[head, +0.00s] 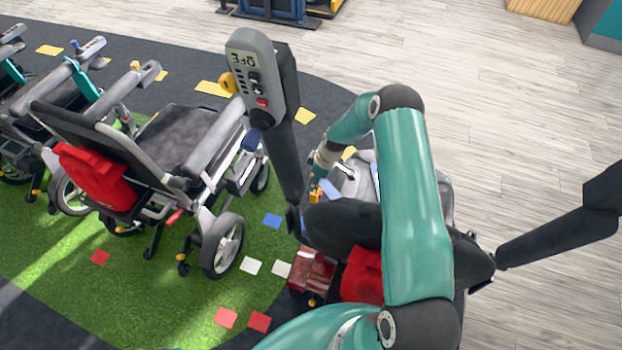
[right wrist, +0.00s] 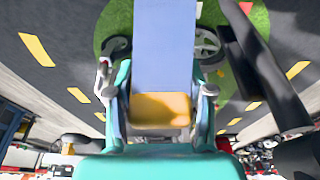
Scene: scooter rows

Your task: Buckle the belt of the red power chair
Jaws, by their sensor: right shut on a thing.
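The red power chair stands at the lower centre of the head view, largely hidden by my teal arm. Its dark backrest (head: 340,222), red base part (head: 312,270) and a red bag (head: 363,276) show. My right gripper (head: 316,188) is over the seat area, small and partly covered in the head view. In the right wrist view my right gripper (right wrist: 160,105) is shut on a yellow buckle piece (right wrist: 160,111), with a wide blue strap (right wrist: 165,45) running away from it. A blue strap piece (head: 330,189) also shows in the head view. My left gripper is not in view.
Another dark bar (head: 555,236) sticks out right. A grey wheelchair with a red bag (head: 95,178) stands left. Wooden floor (head: 480,90) is clear at upper right.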

